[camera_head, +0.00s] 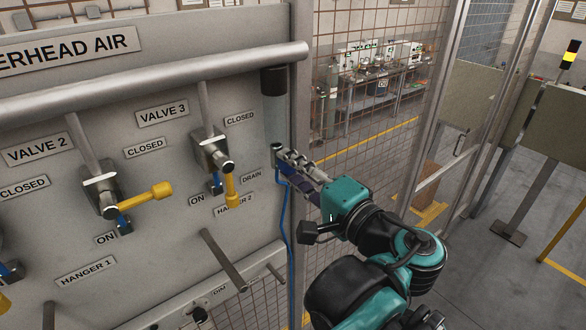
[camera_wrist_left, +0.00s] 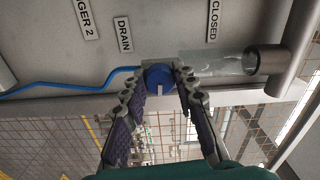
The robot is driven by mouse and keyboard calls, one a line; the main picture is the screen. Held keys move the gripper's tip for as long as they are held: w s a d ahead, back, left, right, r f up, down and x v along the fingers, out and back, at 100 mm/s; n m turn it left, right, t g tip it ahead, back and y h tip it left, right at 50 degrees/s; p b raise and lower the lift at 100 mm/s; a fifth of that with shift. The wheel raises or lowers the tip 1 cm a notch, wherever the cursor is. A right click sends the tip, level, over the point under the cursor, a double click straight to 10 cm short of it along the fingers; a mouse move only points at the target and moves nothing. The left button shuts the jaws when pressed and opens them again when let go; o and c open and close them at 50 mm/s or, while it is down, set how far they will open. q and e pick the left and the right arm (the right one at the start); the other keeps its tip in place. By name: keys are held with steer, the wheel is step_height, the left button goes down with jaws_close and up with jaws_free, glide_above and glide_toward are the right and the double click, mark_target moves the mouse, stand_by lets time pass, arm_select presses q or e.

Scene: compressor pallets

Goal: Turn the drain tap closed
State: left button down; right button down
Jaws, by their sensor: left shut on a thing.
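The drain tap (camera_wrist_left: 158,77) is a round blue knob with a white mark, seen in the left wrist view below the clear drain bowl (camera_head: 274,118). The bowl hangs under the pipe's right end and also shows in the wrist view (camera_wrist_left: 215,64). My left gripper (camera_head: 284,158) reaches the tap from the lower right. Its two fingertips are shut on the tap's sides, as the wrist view shows (camera_wrist_left: 159,85). In the head view the fingers mostly hide the tap. The DRAIN label (camera_head: 251,176) is on the panel beside it. My right gripper is not in view.
A blue hose (camera_head: 284,225) runs down from the tap along the panel's right edge. Valve 3's yellow handle (camera_head: 231,188) and Valve 2's yellow handle (camera_head: 150,195) are to the left. A peg (camera_head: 224,260) sticks out below. A mesh fence (camera_head: 370,130) stands behind.

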arm_select(q)
steer(key=shift+f+n, duration=0.1)
steer(key=shift+n, duration=0.5)
steer(key=c, duration=1.2)
jaws_free()
steer(key=v, duration=1.2)
